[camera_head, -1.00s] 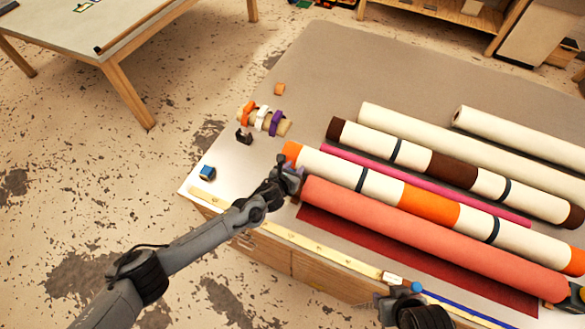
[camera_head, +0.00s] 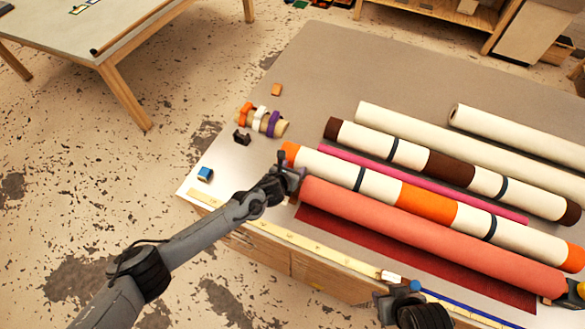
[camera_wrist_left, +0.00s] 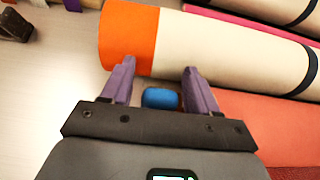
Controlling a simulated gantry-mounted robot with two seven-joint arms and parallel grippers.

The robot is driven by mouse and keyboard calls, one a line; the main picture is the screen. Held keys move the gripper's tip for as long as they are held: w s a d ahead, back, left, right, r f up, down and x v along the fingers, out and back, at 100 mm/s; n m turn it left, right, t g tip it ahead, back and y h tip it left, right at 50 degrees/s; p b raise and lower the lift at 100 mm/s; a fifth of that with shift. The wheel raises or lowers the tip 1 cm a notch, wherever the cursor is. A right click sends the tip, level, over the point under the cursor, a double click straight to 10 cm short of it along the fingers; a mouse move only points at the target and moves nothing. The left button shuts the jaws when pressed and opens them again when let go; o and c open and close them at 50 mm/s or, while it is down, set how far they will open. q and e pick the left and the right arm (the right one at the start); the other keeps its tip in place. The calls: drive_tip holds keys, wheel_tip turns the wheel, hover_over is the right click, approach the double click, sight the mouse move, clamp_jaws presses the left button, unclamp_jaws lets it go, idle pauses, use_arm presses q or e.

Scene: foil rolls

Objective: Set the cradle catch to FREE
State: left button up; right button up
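My left gripper (camera_head: 287,175) is at the left end of the rolls, by the orange end of a cream roll (camera_head: 380,187) and the end of a coral roll (camera_head: 430,235). In the left wrist view its two fingers (camera_wrist_left: 160,85) are apart. A small blue piece (camera_wrist_left: 160,98) shows between them, with a gap on its left side; I cannot tell whether it is the cradle catch or whether a finger touches it. No FREE marking is readable. My right gripper (camera_head: 400,300) is at the bottom edge of the head view, and its fingers are not clear.
A blue block (camera_head: 205,174), a dark clip (camera_head: 241,137), ringed rolls (camera_head: 262,121) and an orange block (camera_head: 276,90) lie left of the rolls. A yellow rule (camera_head: 320,249) runs along the table's front edge. The grey mat (camera_head: 350,65) is clear at the back.

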use_arm(q)
drive_tip(key=shift+v, duration=0.8)
drive_tip(key=v, duration=0.9)
drive_tip(key=shift+s, duration=0.1)
drive_tip(key=shift+c, duration=0.2)
